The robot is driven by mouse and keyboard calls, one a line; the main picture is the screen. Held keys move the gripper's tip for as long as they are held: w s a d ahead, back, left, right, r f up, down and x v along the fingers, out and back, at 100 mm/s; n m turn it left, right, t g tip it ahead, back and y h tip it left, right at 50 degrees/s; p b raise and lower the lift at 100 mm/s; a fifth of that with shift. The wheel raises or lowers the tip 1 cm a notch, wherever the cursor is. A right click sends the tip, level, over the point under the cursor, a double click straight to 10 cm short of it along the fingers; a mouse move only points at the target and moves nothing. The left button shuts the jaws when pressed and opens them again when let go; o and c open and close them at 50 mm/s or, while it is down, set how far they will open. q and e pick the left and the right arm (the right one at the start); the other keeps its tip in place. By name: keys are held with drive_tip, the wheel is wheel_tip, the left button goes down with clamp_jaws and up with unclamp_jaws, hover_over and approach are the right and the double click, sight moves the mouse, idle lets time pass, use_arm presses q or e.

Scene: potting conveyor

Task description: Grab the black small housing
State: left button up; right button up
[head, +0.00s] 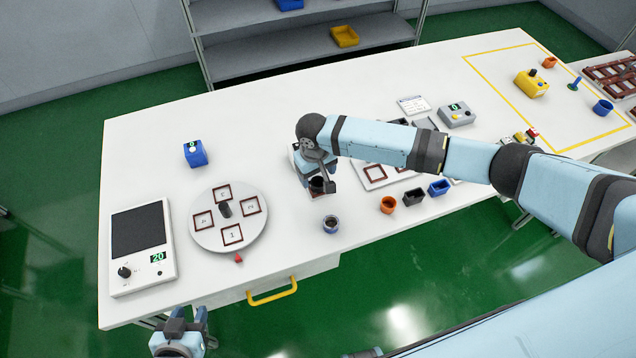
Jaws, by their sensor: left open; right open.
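A small black square housing (413,198) stands open-topped on the white table, between an orange round one and a blue square one near the front edge. My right gripper (322,184) points down over the table, left of the black housing and apart from it. It is open, and a dark round shape shows at its fingers; I cannot tell whether that is a separate part. My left gripper (187,316) is open and empty, low in front of the table's front edge.
An orange round housing (388,205), a blue square housing (439,187) and a dark-blue round housing (331,224) stand nearby. A turntable (262,235) and scale (140,245) are left. My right arm crosses above the table's right half.

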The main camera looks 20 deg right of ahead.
sight(318, 180)
wheel_tip(318, 180, down, 3)
drive_tip(key=shift+s+f, duration=0.1)
drive_tip(key=shift+c, duration=0.5)
drive_tip(key=c, duration=1)
drive_tip(key=shift+o, duration=0.2)
